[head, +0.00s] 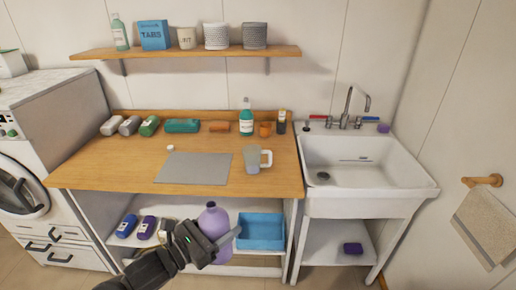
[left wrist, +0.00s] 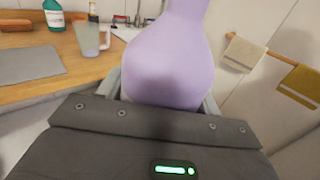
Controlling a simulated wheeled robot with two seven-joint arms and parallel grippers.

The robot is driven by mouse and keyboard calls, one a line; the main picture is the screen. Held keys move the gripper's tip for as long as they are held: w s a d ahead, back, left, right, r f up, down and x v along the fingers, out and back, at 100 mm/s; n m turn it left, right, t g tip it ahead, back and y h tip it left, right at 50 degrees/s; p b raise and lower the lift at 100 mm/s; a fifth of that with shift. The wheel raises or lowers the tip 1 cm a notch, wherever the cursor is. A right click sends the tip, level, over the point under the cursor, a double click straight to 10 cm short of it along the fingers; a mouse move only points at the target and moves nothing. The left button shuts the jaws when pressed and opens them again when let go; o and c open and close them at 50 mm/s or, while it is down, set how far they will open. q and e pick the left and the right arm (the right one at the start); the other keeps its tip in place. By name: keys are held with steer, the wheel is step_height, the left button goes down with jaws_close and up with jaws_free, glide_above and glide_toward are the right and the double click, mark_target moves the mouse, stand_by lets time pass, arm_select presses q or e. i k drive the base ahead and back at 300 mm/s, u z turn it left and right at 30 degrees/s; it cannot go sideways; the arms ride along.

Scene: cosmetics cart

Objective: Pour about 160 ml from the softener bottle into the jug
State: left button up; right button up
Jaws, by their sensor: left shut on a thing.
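The purple softener bottle (head: 213,219) is in my left gripper (head: 222,241), in front of the lower shelf and below the worktop. It fills the middle of the left wrist view (left wrist: 166,62), between the two fingers, with its top cut off by the picture edge. The bottle looks about upright in the head view. The grey see-through jug (head: 252,162) stands upright on the worktop, right of the grey mat, its handle to the right. It also shows in the left wrist view (left wrist: 91,38). My right gripper is not in view.
The wooden worktop (head: 110,165) holds a grey mat (head: 195,168), a small white round piece (head: 171,148) and, at the back, a teal bottle (head: 246,120). A blue bin (head: 261,231) sits on the shelf below. A white sink (head: 360,175) stands right.

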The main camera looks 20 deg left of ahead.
mark_target(258, 160)
steer(key=i, duration=0.9)
